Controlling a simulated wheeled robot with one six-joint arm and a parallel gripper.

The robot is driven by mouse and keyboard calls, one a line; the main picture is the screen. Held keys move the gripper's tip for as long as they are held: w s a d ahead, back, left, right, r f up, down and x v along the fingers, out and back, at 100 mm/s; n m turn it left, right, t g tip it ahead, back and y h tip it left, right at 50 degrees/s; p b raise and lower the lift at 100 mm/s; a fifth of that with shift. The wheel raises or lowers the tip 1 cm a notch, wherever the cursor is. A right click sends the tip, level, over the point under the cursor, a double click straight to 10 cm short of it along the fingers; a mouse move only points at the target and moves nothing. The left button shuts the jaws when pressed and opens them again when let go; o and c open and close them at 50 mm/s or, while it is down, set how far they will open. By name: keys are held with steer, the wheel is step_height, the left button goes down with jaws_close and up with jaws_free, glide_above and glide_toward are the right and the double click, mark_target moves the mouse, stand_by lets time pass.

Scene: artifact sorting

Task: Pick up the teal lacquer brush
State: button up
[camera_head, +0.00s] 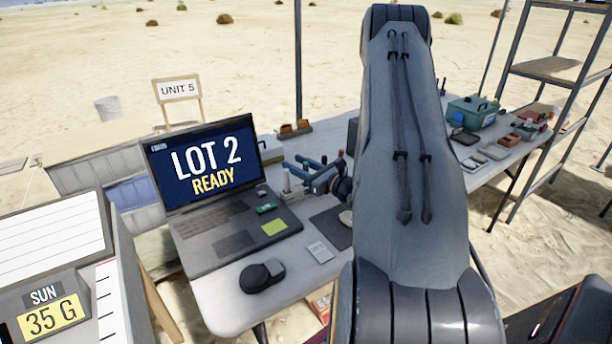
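I cannot make out the teal lacquer brush for certain. My arm's large grey link fills the middle of the view and hides part of the table. My gripper cannot be made out.
A long white table (225,303) carries an open laptop (210,190) reading "LOT 2 READY", a black mouse (262,276) and a dark pad (333,227). A teal toolbox (472,112) and several small items stand at the right. Shelving (550,70) rises behind.

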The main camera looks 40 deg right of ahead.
jaws_close()
